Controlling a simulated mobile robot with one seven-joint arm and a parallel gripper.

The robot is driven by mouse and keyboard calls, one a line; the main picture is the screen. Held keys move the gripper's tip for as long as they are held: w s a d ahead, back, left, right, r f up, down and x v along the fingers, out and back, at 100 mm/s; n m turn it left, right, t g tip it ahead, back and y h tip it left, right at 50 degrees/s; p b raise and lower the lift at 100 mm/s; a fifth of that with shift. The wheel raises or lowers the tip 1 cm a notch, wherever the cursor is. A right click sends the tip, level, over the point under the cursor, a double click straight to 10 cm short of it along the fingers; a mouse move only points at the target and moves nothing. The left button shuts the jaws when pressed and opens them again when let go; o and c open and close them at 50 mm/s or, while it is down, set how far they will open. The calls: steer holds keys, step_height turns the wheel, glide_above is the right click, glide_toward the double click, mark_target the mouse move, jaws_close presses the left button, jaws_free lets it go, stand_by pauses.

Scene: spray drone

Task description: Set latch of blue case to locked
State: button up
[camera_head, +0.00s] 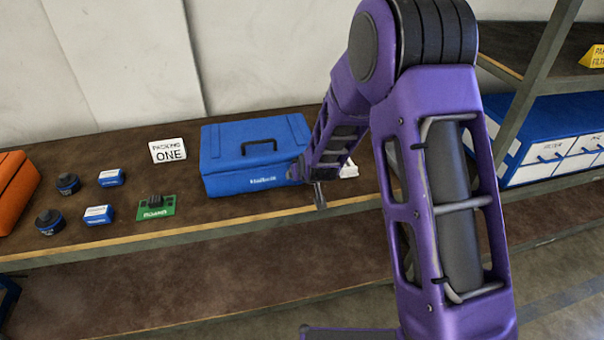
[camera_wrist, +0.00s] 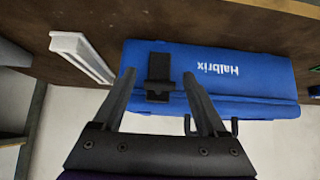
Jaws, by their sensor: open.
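The blue case (camera_head: 222,182) stands closed on the brown shelf, with a black handle on its lid. In the wrist view the case (camera_wrist: 262,75) appears upside down, its front lettered Halbrix. The black latch (camera_wrist: 158,72) sits on the front near one end. I cannot tell if it is locked. In the head view my arm hides that end of the case and the latch. My gripper (camera_wrist: 158,76) is open and empty, with one finger on each side of the latch in the wrist view. Contact cannot be told. In the head view my gripper (camera_head: 319,194) is at the case's front right.
A white object (camera_wrist: 82,57) lies beside the case.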

steer(key=shift+r, duration=0.1)
steer(key=v, duration=1.7)
steer(key=shift+s, duration=0.2)
steer(key=shift+d, duration=0.1)
